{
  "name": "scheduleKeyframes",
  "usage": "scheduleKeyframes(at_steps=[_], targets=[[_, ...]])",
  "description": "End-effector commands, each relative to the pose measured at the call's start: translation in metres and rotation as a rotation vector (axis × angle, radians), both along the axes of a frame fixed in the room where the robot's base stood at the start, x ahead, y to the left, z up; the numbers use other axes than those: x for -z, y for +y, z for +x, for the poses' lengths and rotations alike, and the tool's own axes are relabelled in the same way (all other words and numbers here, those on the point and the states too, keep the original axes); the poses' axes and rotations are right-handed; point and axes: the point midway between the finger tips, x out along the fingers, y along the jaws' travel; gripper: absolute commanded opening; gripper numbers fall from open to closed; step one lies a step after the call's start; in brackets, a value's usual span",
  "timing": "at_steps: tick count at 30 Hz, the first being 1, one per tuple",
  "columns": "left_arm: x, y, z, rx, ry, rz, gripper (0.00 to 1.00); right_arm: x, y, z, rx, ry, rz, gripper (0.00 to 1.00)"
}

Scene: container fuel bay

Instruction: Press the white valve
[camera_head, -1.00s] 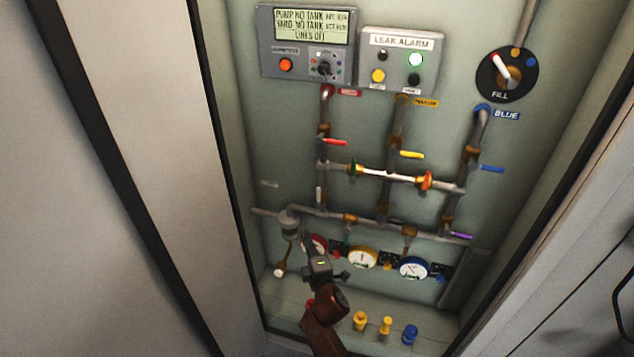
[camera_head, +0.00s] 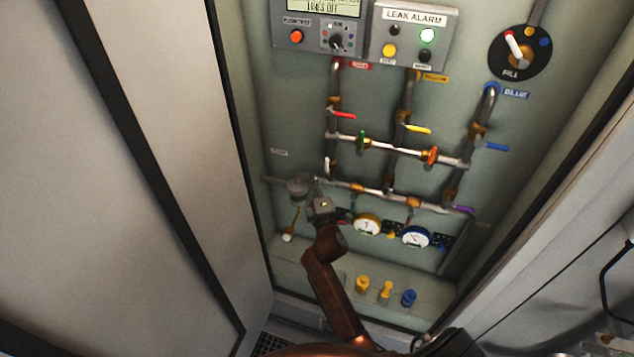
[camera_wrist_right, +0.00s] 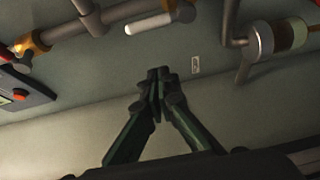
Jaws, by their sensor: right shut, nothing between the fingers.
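The white valve (camera_head: 327,165) is a small white lever on the lower part of the left upright pipe. In the right wrist view its white handle (camera_wrist_right: 148,24) shows near the top, beyond the fingertips. My right gripper (camera_head: 317,186) is just below the white lever, near the lower horizontal pipe. In the right wrist view the right gripper (camera_wrist_right: 158,80) has its fingers shut together and empty, apart from the handle. My left gripper is not in view.
Red (camera_head: 343,114), yellow (camera_head: 418,129), blue (camera_head: 497,147), green (camera_head: 362,141), orange (camera_head: 432,156) and purple (camera_head: 462,209) handles sit on nearby pipes. A grey cylinder fitting (camera_head: 297,187) is close left of the gripper. Gauges (camera_head: 367,225) are to its right.

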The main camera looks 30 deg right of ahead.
Motion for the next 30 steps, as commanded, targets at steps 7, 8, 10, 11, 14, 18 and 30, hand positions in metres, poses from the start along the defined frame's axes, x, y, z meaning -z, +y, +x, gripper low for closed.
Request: scheduleKeyframes(at_steps=[7,8,10,11,14,18,30], targets=[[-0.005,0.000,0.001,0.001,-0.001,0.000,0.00,-0.002,-0.016,0.047,0.000,0.000,0.001,0.00],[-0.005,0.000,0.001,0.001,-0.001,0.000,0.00,-0.002,-0.018,0.052,0.000,0.000,0.001,0.00],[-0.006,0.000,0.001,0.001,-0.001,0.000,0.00,-0.002,-0.021,0.063,0.000,-0.002,0.002,0.00],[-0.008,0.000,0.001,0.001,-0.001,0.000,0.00,-0.001,-0.025,0.061,0.002,0.002,0.002,0.00],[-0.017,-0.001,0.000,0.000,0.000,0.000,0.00,-0.002,-0.037,0.049,0.002,0.002,0.000,0.00],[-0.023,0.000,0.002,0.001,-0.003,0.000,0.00,-0.002,-0.047,0.041,0.001,0.001,-0.001,0.00],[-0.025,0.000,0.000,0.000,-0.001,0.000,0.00,0.000,-0.053,0.036,0.000,0.000,0.001,0.00]])
